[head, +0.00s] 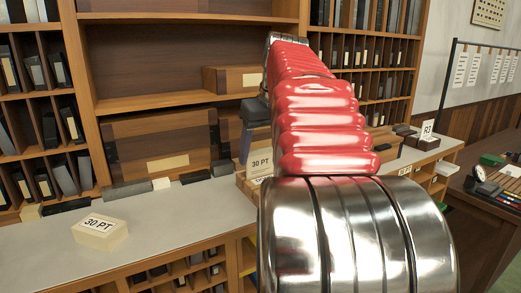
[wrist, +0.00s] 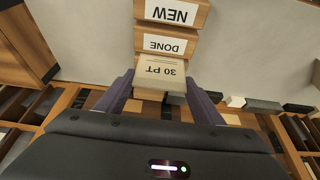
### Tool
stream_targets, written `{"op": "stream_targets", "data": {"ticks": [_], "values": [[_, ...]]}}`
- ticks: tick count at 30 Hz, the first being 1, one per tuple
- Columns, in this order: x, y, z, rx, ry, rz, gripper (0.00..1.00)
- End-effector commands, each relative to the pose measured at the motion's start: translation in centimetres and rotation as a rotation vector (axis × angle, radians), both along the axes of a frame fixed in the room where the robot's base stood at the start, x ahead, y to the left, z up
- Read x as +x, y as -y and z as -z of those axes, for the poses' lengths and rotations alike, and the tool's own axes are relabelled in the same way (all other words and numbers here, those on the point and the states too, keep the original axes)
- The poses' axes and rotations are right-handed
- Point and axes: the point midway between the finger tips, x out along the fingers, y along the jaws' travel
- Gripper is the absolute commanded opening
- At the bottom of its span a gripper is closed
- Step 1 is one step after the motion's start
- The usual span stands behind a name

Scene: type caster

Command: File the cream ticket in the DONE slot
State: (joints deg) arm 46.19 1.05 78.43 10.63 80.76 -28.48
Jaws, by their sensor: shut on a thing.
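The cream ticket (wrist: 160,69), printed "30 PT", is between the fingers of my gripper (wrist: 160,79) in the wrist view, shut on it. In the head view the ticket (head: 260,163) hangs upright, partly hidden by my arm. The DONE slot (wrist: 165,45) has a white label, upside down in the wrist view, directly beyond the ticket. The NEW slot (wrist: 172,14) lies farther on. In the head view the wooden rack (head: 236,187) shows just under the ticket. I cannot tell whether the ticket's lower edge is inside a slot.
A cream block (head: 100,232) marked "30 PT" lies on the grey counter (head: 165,235) at left. A dark grey bar (head: 127,189) lies behind it. Wooden shelves (head: 150,100) stand at the back. A sign "R3" (head: 427,130) stands at right. The counter between block and rack is clear.

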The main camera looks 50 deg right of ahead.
Motion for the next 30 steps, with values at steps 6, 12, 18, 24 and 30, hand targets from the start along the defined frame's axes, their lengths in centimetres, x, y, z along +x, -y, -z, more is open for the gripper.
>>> {"op": "stream_targets", "data": {"ticks": [6, 12, 18, 24, 30], "values": [[-0.01, -0.01, 0.30, 0.000, 0.000, 0.000, 0.41], [-0.01, -0.01, 0.44, 0.000, 0.000, 0.000, 0.67], [-0.01, -0.01, 0.44, 0.000, 0.000, 0.000, 0.81], [-0.01, 0.00, 0.45, 0.000, 0.000, 0.000, 0.83], [0.02, 0.02, 0.08, 0.000, 0.000, 0.000, 0.83]]}}
